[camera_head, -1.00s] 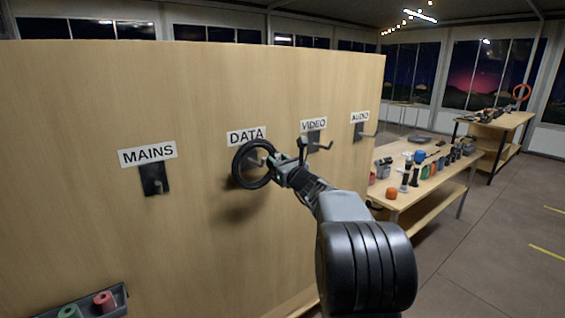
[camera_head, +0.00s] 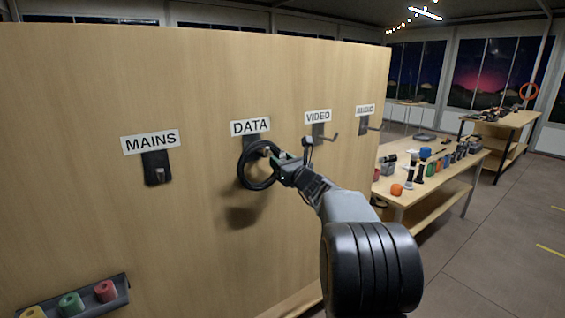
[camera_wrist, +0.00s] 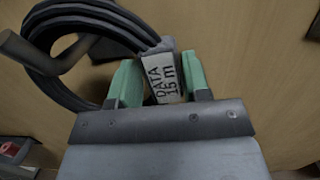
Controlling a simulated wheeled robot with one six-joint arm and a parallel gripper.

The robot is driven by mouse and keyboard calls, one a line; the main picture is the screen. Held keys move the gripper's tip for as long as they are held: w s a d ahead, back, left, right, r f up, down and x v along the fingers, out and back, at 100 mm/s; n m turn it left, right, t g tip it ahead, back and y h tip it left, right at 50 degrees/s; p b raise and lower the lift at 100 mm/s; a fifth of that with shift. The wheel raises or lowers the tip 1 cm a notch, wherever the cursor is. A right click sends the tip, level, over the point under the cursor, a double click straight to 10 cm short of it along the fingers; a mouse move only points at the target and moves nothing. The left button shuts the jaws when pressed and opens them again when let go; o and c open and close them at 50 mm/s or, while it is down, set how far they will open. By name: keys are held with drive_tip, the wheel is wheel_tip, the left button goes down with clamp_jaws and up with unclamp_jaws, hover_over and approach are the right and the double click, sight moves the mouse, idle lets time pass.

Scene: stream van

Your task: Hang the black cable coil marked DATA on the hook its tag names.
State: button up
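The black cable coil (camera_head: 242,175) is at the board under the DATA sign (camera_head: 250,127). In the wrist view the coil (camera_wrist: 55,88) carries a white tag (camera_wrist: 163,78) reading "DATA 15 m". The DATA hook's metal rod (camera_wrist: 68,62) passes through the coil's opening, its upturned end on the near side. The hook's plate is mostly hidden in the head view. My gripper (camera_head: 277,163) is at the coil's right side. Whether the coil's weight rests on the hook cannot be told.
The wooden board also bears the MAINS hook (camera_head: 157,170) at left, and the VIDEO hook (camera_head: 322,134) and AUDIO hook (camera_head: 367,126) at right. A tray with coloured rolls (camera_head: 72,302) is low at left. A cluttered table (camera_head: 433,187) stands at right.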

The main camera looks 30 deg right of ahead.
drive_tip(key=o, duration=0.4)
drive_tip(key=shift+o, duration=0.2)
drive_tip(key=shift+s+f, duration=0.1)
drive_tip(key=s+d+f+b, duration=0.1)
drive_tip(key=s, duration=0.9)
drive_tip(key=s+d+b, duration=0.1)
drive_tip(key=s+b, duration=0.1)
drive_tip(key=s, duration=0.9)
drive_tip(key=shift+s+d+f, duration=0.2)
drive_tip(key=shift+d+f, duration=0.15)
drive_tip(key=shift+f, duration=0.05)
